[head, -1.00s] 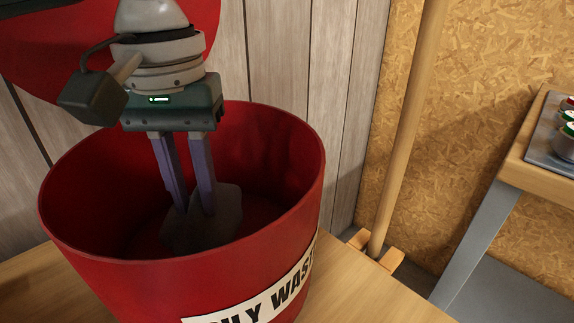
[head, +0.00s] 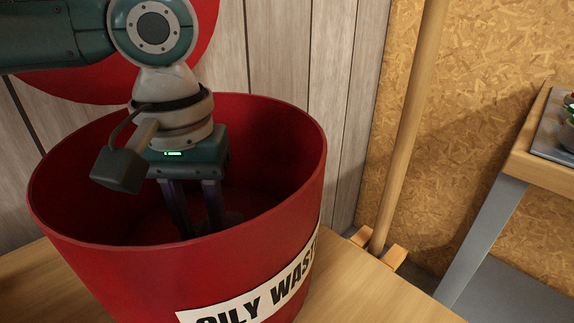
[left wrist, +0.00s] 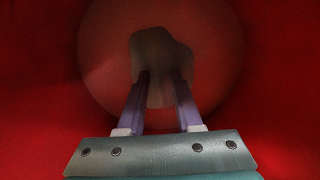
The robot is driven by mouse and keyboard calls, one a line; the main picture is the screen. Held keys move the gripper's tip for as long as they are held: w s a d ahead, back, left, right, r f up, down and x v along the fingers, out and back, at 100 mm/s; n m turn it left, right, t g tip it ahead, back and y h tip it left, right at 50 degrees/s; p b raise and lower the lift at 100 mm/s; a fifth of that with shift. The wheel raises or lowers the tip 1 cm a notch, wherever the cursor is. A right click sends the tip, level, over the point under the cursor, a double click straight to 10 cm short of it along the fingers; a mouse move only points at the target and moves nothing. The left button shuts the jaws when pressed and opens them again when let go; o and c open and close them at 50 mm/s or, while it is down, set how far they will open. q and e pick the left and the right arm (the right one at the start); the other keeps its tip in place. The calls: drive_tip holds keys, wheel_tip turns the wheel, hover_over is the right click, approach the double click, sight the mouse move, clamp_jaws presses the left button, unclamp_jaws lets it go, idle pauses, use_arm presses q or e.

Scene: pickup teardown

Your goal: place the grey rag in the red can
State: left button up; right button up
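The red can (head: 90,265), labelled "OILY WASTE", stands open on a wooden surface in the head view. My left gripper (head: 200,225) points down inside it, with its fingers below the rim. In the left wrist view, my left gripper (left wrist: 161,82) has the grey rag (left wrist: 160,48) between its fingertips, over the can's round bottom. The fingers stand apart by the rag's bunched thickness and appear shut on it. In the head view the rag is mostly hidden in the can's shadow. Whether it touches the bottom I cannot tell. My right gripper is not in view.
A red round lid (head: 125,82) is behind the can, near the plank wall. A wooden pole (head: 408,130) stands to the right. Farther right is a table (head: 545,165) with a tray of small items. The wooden surface (head: 375,295) right of the can is bare.

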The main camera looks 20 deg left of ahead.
use_arm(q)
drive_tip(key=shift+o, duration=1.3)
drive_tip(key=shift+r, duration=0.1)
wheel_tip(320, 180, up, 12)
drive_tip(key=p, duration=0.3)
drive_tip(key=shift+r+p, duration=0.15)
drive_tip(key=shift+p, duration=0.2)
